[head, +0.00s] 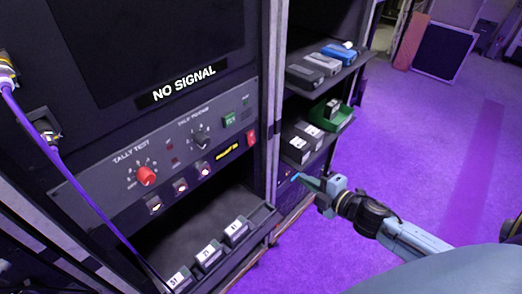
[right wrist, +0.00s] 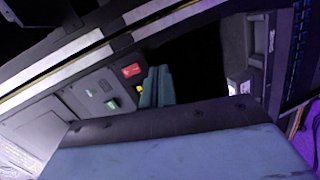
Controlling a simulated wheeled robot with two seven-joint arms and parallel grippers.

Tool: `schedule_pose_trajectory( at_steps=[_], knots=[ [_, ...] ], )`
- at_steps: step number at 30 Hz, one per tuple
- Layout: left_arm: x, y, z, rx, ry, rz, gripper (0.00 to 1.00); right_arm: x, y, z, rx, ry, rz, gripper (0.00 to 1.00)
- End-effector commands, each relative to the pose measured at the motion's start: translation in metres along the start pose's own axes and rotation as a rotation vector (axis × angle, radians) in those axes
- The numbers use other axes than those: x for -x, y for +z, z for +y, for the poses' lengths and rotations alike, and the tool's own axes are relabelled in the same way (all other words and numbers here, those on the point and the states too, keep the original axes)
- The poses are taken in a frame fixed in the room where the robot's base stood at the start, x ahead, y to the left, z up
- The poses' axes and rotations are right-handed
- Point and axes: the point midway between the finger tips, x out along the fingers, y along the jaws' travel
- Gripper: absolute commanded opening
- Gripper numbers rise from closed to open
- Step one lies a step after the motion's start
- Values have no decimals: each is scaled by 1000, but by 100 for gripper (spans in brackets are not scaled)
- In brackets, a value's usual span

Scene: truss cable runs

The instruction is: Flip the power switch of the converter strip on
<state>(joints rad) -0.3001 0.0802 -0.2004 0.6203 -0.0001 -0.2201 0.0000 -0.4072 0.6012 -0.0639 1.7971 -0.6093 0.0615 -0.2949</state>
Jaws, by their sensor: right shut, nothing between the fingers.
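My right gripper (head: 297,177) is shut and empty. Its blue-grey fingertips are at the lower right bay of the rack, close to a dark unit (head: 284,182) with small coloured marks on its front. I cannot tell whether they touch it. This unit may be the converter strip; its switch is too small or hidden to make out. In the right wrist view the teal fingers (right wrist: 156,88) stand in front of a dark gap beside the grey panel. My left gripper is not in view.
The grey panel (head: 208,137) has knobs, a green button and a red switch (head: 251,138), which also shows in the right wrist view (right wrist: 131,70). Shelves above my right gripper hold dark boxes (head: 304,76) and a green tray (head: 343,122). Purple floor (head: 400,130) at right is clear.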

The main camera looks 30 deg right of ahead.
Motion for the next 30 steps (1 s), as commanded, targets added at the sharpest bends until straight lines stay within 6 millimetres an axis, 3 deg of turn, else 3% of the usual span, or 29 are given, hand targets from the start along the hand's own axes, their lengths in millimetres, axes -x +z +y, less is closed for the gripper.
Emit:
schedule_pose_trajectory(
  at_steps=[3,7,21,30],
  knots=[
    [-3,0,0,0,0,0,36,1,-19,32,100,57,70,0],
    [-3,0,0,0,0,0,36,3,-30,49,156,87,106,0],
    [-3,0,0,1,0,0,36,0,-33,54,165,95,112,0],
    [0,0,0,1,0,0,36,-37,-37,58,165,98,112,0]
  ],
)
